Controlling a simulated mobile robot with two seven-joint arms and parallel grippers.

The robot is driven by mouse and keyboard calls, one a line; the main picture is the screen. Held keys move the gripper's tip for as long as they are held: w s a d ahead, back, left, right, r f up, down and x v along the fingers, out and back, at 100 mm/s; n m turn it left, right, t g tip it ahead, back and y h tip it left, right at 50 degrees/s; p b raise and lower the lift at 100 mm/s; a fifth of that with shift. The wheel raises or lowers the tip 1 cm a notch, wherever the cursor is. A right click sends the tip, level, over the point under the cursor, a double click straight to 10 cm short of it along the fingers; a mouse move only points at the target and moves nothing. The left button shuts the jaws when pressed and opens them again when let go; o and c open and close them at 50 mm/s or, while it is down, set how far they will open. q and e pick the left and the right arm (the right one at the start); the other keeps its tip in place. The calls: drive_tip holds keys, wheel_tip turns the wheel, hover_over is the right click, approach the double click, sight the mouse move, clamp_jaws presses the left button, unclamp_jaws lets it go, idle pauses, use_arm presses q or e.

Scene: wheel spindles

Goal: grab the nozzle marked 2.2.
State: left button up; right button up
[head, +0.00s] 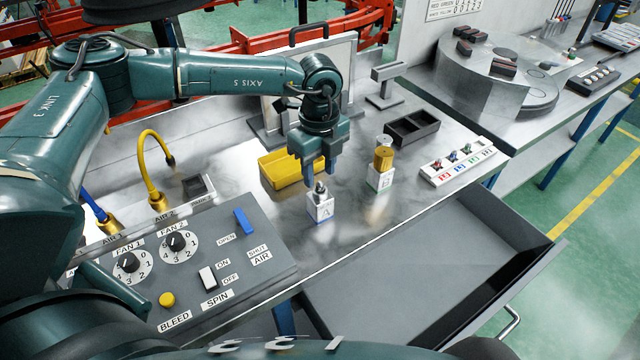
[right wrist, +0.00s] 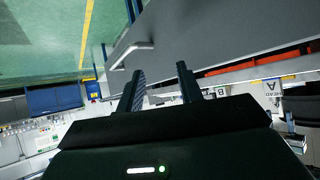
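A white rack (head: 458,172) at the right of the bench holds several small nozzles (head: 452,160) above coloured labels. The label figures are too small to read, so I cannot tell which nozzle is 2.2. My left gripper (head: 322,182) points down over a white block marked A (head: 320,208), well left of the rack. Its fingers are apart, near a small metal piece (head: 320,189) on top of the block. I cannot tell whether they touch it. My right gripper (right wrist: 160,82) shows in the right wrist view with its fingers apart and nothing between them.
Block B (head: 380,181) carries a brass-coloured cylinder (head: 383,158). A yellow bin (head: 280,172) and a black tray (head: 411,130) stand behind. An open grey drawer (head: 430,270) juts out in front. A control panel (head: 240,285) is at front left.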

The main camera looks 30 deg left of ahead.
sight(320, 182)
use_arm(q)
drive_tip(key=shift+f, duration=1.5)
drive_tip(key=shift+c, duration=0.3)
clamp_jaws()
